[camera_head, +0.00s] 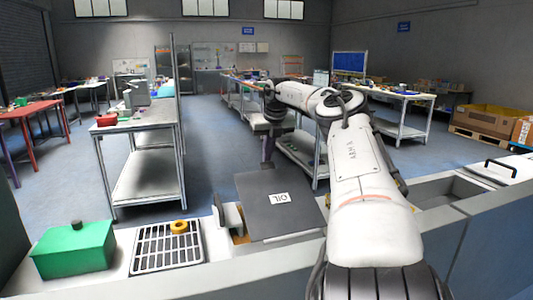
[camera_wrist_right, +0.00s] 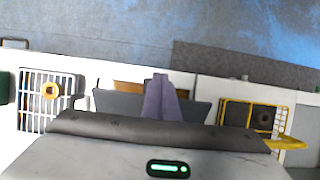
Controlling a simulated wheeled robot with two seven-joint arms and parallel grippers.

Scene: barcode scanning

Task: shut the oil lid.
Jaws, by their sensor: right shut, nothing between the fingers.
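The oil lid (camera_head: 262,214) is a dark grey panel with a white "OIL" label, in the lower middle of the head view. It looks raised at a tilt, with part of a brown-edged opening (camera_head: 240,237) showing at its lower left. My left gripper is not in view.
A green box (camera_head: 75,250) and a black grille (camera_head: 165,250) with a yellow ring (camera_head: 179,227) lie left of the lid. A yellow wire basket (camera_wrist_right: 222,112) is to its right in the wrist view. A white lid with a black handle (camera_head: 500,168) is at far right.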

